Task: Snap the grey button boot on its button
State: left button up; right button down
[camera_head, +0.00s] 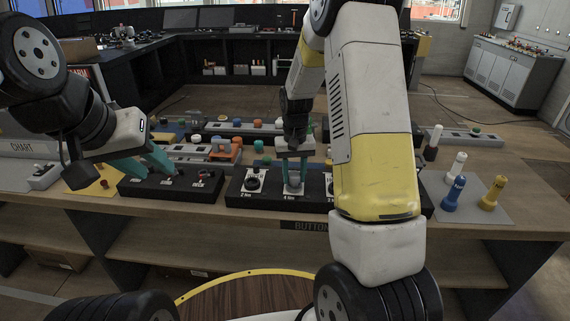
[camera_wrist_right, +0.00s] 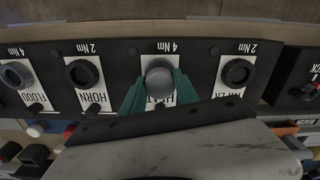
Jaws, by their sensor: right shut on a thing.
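The grey button boot (camera_wrist_right: 160,76) is a rounded grey cap between the teal fingers of my right gripper (camera_wrist_right: 158,88). It is at a position marked 4 Nm on the black button panel (camera_wrist_right: 115,62), over a white label partly hidden by the fingers. Whether it is fully seated on its button cannot be told. In the head view my right gripper (camera_head: 293,185) points down at the same panel (camera_head: 238,198), shut on the boot. My left gripper (camera_head: 158,170) is open and empty, above a black switch panel (camera_head: 150,190) to the left.
Dark round buttons (camera_wrist_right: 84,73) and (camera_wrist_right: 238,72) flank the boot, both marked 2 Nm. Coloured parts crowd behind the panels. The bench's front strip is clear.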

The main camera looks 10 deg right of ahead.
aim_at(294, 174)
jog(key=shift+f, duration=0.25)
dwell(0.6)
jog(key=c, duration=0.8)
grip_release()
jog(key=shift+c, duration=0.2)
notch_tip(294, 174, up, 8)
jog(key=shift+f, duration=0.25)
jog(key=shift+r, duration=0.15)
